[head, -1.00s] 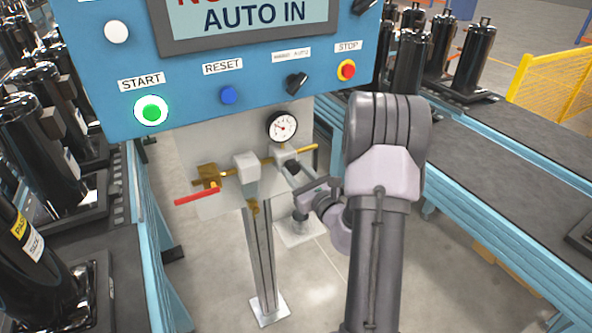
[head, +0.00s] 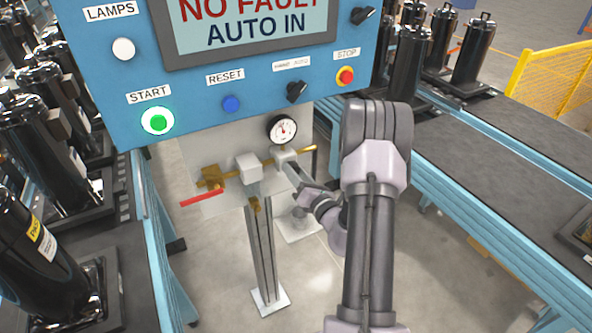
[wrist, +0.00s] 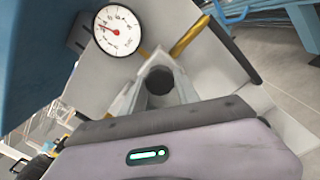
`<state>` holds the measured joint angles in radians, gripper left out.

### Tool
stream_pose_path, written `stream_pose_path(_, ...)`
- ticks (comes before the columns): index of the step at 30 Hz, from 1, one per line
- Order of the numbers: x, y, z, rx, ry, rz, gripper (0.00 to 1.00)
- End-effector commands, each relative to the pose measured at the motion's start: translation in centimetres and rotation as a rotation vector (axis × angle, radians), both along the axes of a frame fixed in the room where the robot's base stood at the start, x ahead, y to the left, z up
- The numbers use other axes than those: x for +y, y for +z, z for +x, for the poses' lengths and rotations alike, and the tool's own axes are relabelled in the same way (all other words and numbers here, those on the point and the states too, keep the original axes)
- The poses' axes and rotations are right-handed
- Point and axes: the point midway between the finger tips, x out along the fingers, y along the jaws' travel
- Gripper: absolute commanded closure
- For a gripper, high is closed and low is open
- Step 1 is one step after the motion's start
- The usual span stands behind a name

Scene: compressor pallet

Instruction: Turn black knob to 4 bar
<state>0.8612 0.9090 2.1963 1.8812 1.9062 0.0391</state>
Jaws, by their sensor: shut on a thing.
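The black knob (wrist: 160,80) shows end-on in the wrist view, between the two fingers of my gripper (wrist: 159,88), which is shut on it. In the head view my gripper (head: 292,170) is at the regulator (head: 285,156) below the gauge and hides the knob. The round white pressure gauge (head: 282,129) sits just above the regulator. In the wrist view the gauge (wrist: 118,30) appears tilted, with a red needle; its figures are too small to read surely.
The blue control panel (head: 250,80) with buttons overhangs the gauge. A brass pipe (head: 308,149) runs through the regulator, with a red lever (head: 199,199) at its left. Conveyors with black compressors (head: 470,50) flank both sides. The floor around the post is clear.

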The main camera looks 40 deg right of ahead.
Motion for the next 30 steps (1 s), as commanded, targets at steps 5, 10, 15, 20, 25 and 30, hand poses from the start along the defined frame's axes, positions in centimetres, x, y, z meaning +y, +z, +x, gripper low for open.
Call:
stream_pose_path(5,0.04,-0.01,-0.01,-0.007,0.0,0.037,1.0)
stream_pose_path(10,0.02,-0.05,-0.01,-0.011,0.0,0.05,1.0)
stream_pose_path(15,0.02,-0.06,-0.01,-0.011,0.0,0.051,1.0)
stream_pose_path(20,0.02,-0.06,-0.01,-0.011,0.0,0.051,1.0)
stream_pose_path(25,0.01,-0.05,-0.01,-0.011,0.0,0.051,0.41)
stream_pose_path(30,0.01,-0.03,-0.01,-0.011,0.0,0.05,0.41)
